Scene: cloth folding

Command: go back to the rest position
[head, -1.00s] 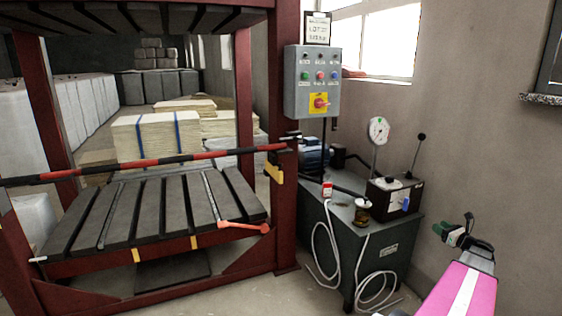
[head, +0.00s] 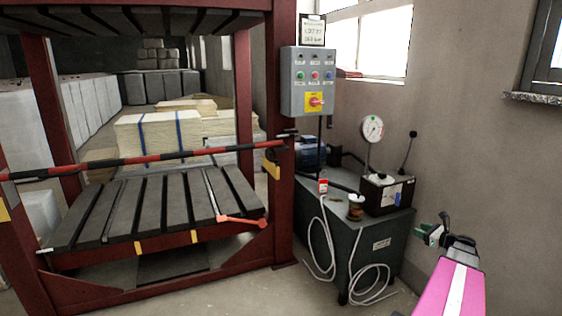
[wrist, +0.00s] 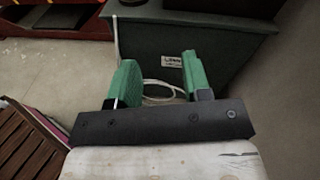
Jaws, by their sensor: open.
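My gripper (head: 436,230) is at the lower right in the head view, at the end of my pink and white arm. It is in front of the plain wall, to the right of the dark green cabinet. In the wrist view my gripper (wrist: 158,82) shows two green fingers standing well apart with nothing between them. Beyond the fingers are the front of the cabinet (wrist: 190,35) and a loop of pale cable. No cloth shows in either view.
A dark red press frame (head: 284,200) with a slatted bed (head: 140,208) and a striped bar stands at left. The cabinet (head: 385,250) carries a gauge (head: 372,128) and a lever box. Slatted wood (wrist: 25,140) lies at lower left in the wrist view. Pale cables hang to the floor.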

